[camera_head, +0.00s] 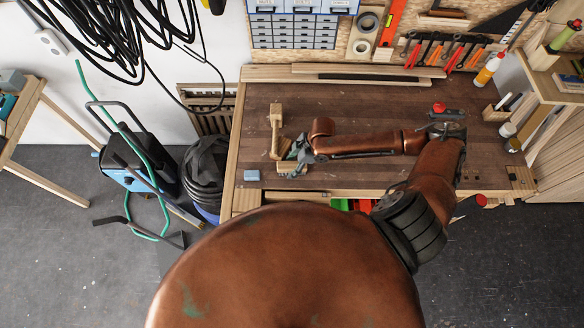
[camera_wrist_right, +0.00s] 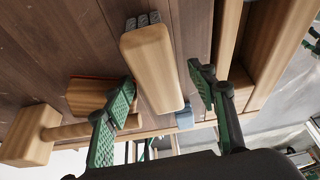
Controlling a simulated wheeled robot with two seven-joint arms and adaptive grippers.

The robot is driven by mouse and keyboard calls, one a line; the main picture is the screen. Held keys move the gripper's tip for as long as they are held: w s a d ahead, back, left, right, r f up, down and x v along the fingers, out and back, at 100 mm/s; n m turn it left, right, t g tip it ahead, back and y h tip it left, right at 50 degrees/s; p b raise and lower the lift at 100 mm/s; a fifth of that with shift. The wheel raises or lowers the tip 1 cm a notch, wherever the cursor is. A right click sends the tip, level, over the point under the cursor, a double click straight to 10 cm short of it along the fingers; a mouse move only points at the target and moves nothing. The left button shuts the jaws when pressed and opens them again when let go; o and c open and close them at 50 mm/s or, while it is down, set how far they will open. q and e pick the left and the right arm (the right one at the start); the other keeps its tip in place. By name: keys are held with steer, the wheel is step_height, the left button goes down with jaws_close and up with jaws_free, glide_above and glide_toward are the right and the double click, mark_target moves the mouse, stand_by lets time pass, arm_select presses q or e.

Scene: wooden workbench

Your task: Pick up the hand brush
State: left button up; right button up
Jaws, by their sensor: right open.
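The hand brush, a pale wooden block with dark grey tufts at its far end, lies on the bench in the right wrist view (camera_wrist_right: 150,55). In the head view a piece of it (camera_head: 287,168) shows beside my right gripper (camera_head: 298,152), which hides part of it. In the right wrist view my right gripper (camera_wrist_right: 162,78) is open, with one green-padded finger on each side of the brush. Whether the fingers touch it I cannot tell. My left gripper is not in view.
A wooden mallet (camera_head: 276,112) lies close by; its head (camera_wrist_right: 28,135) shows in the right wrist view. A second wooden piece (camera_wrist_right: 88,96) is by the left finger. A small blue block (camera_head: 252,175) sits near the bench's left corner.

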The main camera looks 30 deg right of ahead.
steer(key=shift+f, duration=0.25)
stand_by(0.3)
steer(key=shift+c, duration=0.2)
steer(key=c, duration=1.3)
